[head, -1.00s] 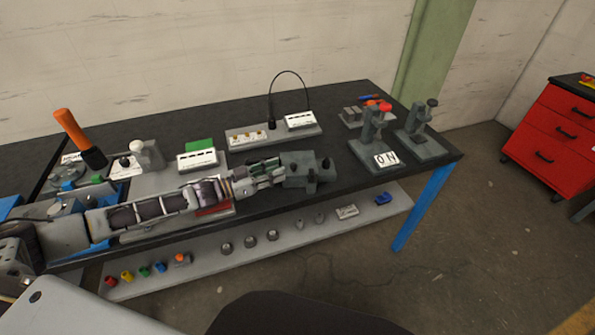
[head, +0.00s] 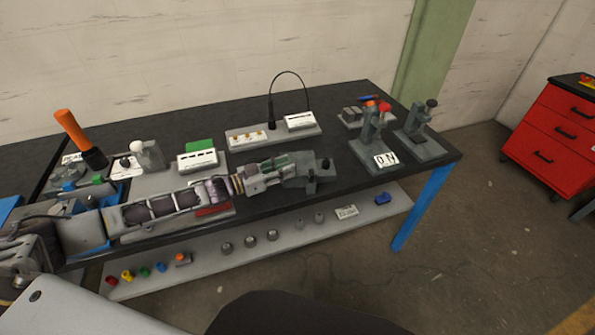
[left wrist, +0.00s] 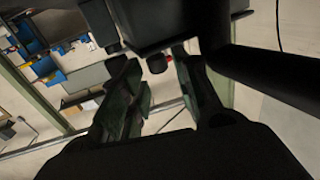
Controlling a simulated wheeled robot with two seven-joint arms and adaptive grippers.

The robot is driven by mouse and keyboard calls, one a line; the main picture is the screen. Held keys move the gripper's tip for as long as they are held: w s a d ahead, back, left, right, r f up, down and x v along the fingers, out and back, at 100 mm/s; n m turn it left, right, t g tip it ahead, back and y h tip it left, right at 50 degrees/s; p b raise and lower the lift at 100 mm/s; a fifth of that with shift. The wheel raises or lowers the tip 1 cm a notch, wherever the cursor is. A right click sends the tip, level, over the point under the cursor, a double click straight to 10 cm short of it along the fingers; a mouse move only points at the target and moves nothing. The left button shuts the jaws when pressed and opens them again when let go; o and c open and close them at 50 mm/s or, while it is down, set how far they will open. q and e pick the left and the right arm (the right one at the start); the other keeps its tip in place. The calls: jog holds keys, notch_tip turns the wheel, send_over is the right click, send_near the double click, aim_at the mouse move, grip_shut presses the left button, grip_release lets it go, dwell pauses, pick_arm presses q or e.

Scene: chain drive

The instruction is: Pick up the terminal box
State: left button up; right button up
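A dark grey box (head: 308,174) with small dark knobs, which looks like the terminal box, sits at the front right part of the black bench. My left gripper (head: 284,169) reaches in from the left, its fingertips at the box's left side. In the left wrist view the two fingers (left wrist: 158,80) are apart, with a gap between them. The dark body of the box (left wrist: 165,22) fills the top of that view, and a small round knob (left wrist: 156,64) shows between the fingers. Contact cannot be made out. My right gripper is not in view.
Two grey stands (head: 374,145) (head: 421,138) are on the right of the black bench (head: 345,98). A terminal panel with a cable (head: 262,134) is behind the box. A white labelled block (head: 198,159) is behind my arm. A lower shelf (head: 215,264) holds several small parts.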

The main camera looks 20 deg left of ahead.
pick_arm(q)
jog(key=shift+r+x, duration=0.2)
jog(key=shift+x, duration=0.75)
jog(key=shift+w+d, duration=0.2)
jog(key=shift+d, duration=0.1)
jog(key=shift+w+d, duration=0.3)
jog(key=shift+d, duration=0.05)
jog(key=shift+f, duration=0.1)
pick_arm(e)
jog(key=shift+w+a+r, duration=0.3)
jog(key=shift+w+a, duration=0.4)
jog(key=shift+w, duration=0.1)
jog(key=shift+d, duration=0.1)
pick_arm(q)
jog(key=c, duration=0.6)
grip_shut()
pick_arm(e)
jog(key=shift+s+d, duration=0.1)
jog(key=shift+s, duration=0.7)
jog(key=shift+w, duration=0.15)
